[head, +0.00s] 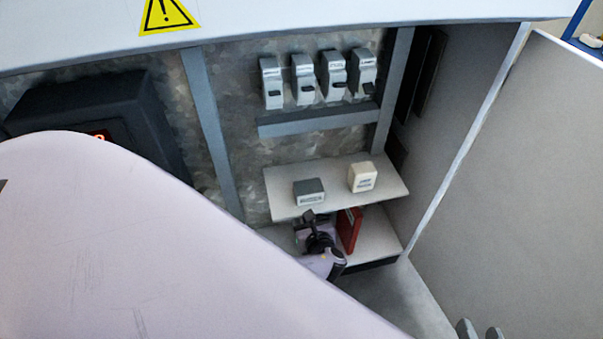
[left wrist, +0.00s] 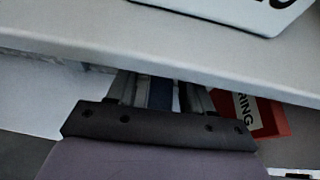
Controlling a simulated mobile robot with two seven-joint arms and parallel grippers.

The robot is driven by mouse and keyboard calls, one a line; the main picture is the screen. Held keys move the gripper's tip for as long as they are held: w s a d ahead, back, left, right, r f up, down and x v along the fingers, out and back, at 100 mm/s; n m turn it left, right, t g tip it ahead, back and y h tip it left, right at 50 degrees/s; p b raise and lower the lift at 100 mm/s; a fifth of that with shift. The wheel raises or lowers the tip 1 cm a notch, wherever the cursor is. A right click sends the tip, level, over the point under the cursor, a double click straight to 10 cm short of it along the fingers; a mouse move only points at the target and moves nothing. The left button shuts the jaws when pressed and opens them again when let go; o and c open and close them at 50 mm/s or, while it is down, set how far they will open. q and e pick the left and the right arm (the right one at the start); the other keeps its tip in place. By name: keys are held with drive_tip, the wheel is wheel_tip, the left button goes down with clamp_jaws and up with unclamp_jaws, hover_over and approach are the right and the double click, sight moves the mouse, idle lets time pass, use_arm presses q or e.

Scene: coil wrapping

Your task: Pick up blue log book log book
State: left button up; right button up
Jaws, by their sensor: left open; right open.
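My left gripper (head: 312,228) reaches under the upper shelf in the head view, left of the red book (head: 348,229). The left wrist view shows its open fingers (left wrist: 160,88) pointing under the shelf edge. A narrow dark blue strip, which looks like the spine of the blue log book (left wrist: 161,94), lies between the fingers. I cannot tell whether they touch it. The red book (left wrist: 266,117) leans to the right of the fingers. The blue book is not clear in the head view. My right gripper (head: 480,333) shows only its two parted fingertips at the bottom edge, empty.
The upper shelf (head: 287,208) overhangs the books and carries a grey box (head: 309,192) and a white box (head: 362,177). The lower shelf (head: 378,240) has bare room right of the red book. The open cabinet door (head: 510,190) stands at the right.

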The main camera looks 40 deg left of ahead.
use_arm(q)
drive_tip(key=shift+w+a+f, duration=0.1)
use_arm(e)
drive_tip(key=shift+w+a+r, duration=0.1)
drive_tip(key=shift+w+a, duration=0.1)
drive_tip(key=shift+a, duration=0.15)
use_arm(q)
clamp_jaws()
use_arm(e)
drive_tip(key=shift+s+d, duration=0.1)
drive_tip(key=shift+s, duration=0.05)
use_arm(q)
drive_tip(key=shift+r, duration=0.2)
use_arm(e)
drive_tip(key=shift+d, duration=0.15)
